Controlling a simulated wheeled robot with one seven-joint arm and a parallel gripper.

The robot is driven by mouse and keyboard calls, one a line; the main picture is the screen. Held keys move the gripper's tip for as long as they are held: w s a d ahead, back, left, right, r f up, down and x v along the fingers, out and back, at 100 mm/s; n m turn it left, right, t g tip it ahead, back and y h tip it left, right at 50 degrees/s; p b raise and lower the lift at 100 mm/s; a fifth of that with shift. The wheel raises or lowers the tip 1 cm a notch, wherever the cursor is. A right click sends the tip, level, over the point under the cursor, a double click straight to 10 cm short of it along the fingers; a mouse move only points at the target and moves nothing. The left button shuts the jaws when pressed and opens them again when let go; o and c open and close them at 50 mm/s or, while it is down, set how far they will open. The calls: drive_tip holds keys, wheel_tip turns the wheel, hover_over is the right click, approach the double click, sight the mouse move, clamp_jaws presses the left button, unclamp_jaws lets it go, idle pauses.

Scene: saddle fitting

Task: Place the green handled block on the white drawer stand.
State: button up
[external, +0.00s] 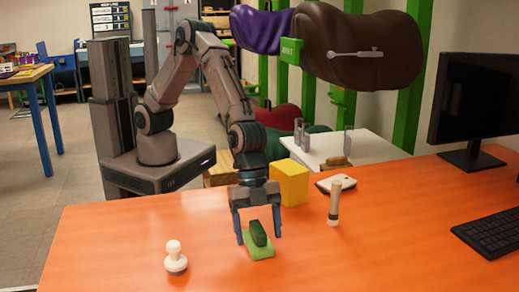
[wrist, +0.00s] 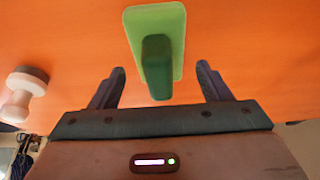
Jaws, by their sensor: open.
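The green handled block (external: 262,252) lies on the orange desk, a light green flat base with a dark green upright handle. My gripper (external: 259,237) is over it, pointing down, open, with one finger on each side of the handle. In the wrist view the block (wrist: 168,20) shows with its handle between the open fingers (wrist: 161,70), and a gap shows on both sides. A white flat-topped stand (external: 375,150) is behind the desk; no drawer fronts can be made out. Small upright metal pieces and a brown object sit on it.
A white knobbed piece (external: 175,260) stands left of the block. A yellow block (external: 290,182), a beige cylinder (external: 334,203) and a white-and-dark flat item (external: 336,184) are to the right. A monitor (external: 475,105) and keyboard (external: 490,232) fill the far right. The front desk is clear.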

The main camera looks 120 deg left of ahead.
drive_tip(key=v, duration=1.1)
drive_tip(key=s+a+r+n+y, duration=0.3)
drive_tip(key=s+a+r+n, duration=0.15)
drive_tip(key=s+a, duration=1)
drive_tip(key=s+a+n+g, duration=0.1)
drive_tip(key=s+a+n, duration=0.3)
drive_tip(key=s+a, duration=0.6)
drive_tip(key=s, duration=0.4)
drive_tip(key=shift+a, duration=0.25)
drive_tip(key=shift+s+a+f+n, duration=0.1)
drive_tip(key=shift+s+f+n, duration=0.15)
drive_tip(key=shift+s, duration=0.2)
drive_tip(key=c, duration=0.5)
